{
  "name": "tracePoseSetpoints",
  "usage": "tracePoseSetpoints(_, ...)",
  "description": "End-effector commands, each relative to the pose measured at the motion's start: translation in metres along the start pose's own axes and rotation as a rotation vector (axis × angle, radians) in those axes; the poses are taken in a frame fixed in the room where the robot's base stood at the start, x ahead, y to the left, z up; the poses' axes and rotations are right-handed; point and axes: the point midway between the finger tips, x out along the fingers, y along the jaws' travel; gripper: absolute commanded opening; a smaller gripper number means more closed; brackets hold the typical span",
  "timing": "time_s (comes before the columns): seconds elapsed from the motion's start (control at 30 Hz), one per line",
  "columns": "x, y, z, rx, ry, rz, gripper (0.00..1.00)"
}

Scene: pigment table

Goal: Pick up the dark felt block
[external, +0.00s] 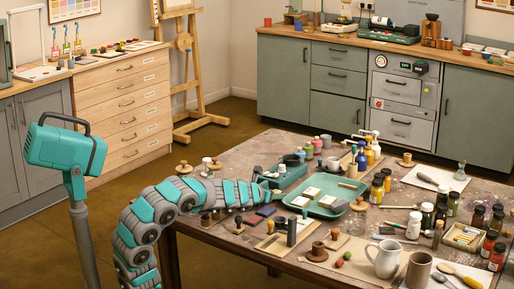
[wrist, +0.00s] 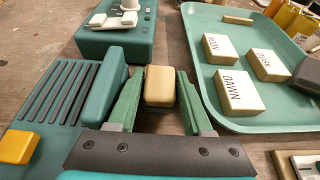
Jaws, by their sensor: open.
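A dark grey block (wrist: 307,76), the likely felt block, lies in the teal tray (wrist: 232,122) at the right edge of the wrist view, partly cut off. Pale blocks lettered DAWN (wrist: 236,91) and DUSK (wrist: 264,65), and a third lettered one (wrist: 220,48), lie left of it. My gripper (wrist: 159,82) is open, left of the tray and apart from the dark block. A tan block (wrist: 160,88) shows between its green fingers; I cannot tell if they touch it. In the external view my gripper (external: 267,193) is by the left end of the tray (external: 325,215).
A teal box (wrist: 118,42) with white parts on top stands beyond my fingers. A ribbed teal thing (wrist: 55,100) and a yellow block (wrist: 18,147) are at left. Jars (external: 377,188) and mugs (external: 384,258) crowd the table right of the tray.

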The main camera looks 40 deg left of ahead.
Motion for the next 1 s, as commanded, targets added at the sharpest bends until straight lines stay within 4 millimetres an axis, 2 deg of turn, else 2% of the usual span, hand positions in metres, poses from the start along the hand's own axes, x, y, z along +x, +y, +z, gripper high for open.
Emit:
tracePoseSetpoints(0.1, -0.0003, -0.0002, 0.0003, 0.000, 0.000, 0.000, 0.49)
tracePoseSetpoints(0.53, -0.0004, -0.0003, 0.0001, 0.001, 0.000, -0.001, 0.01)
tracePoseSetpoints(1.0, -0.0026, -0.0011, 0.0055, 0.001, -0.001, -0.002, 0.00)
